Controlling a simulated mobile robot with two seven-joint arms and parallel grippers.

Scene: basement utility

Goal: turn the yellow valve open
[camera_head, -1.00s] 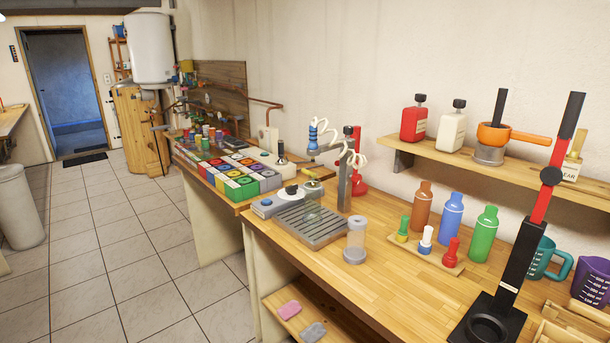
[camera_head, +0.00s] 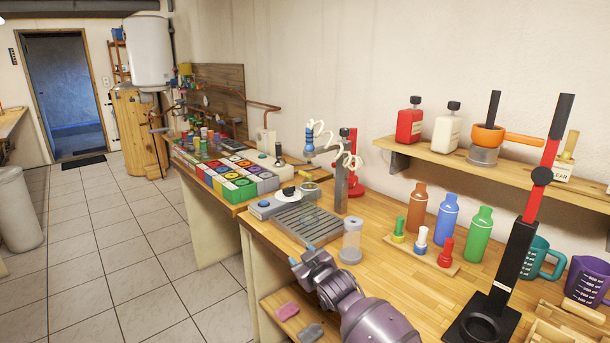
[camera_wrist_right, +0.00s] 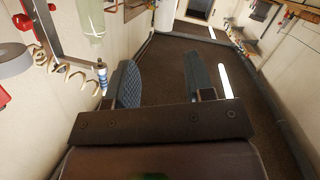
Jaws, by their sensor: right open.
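A small yellow part (camera_head: 186,69) shows at the far back, beside the white water heater and near the copper pipes. It is too small to tell whether it is the yellow valve or how it is turned. My right gripper (camera_head: 302,257) is over the front edge of the near workbench, far from that part. In the right wrist view its two fingers (camera_wrist_right: 163,82) stand apart with nothing between them. My left gripper is not in view.
A farther bench carries coloured boxes (camera_head: 237,187). The tiled floor (camera_head: 120,260) to the left is open, with a pale bin (camera_head: 18,210).

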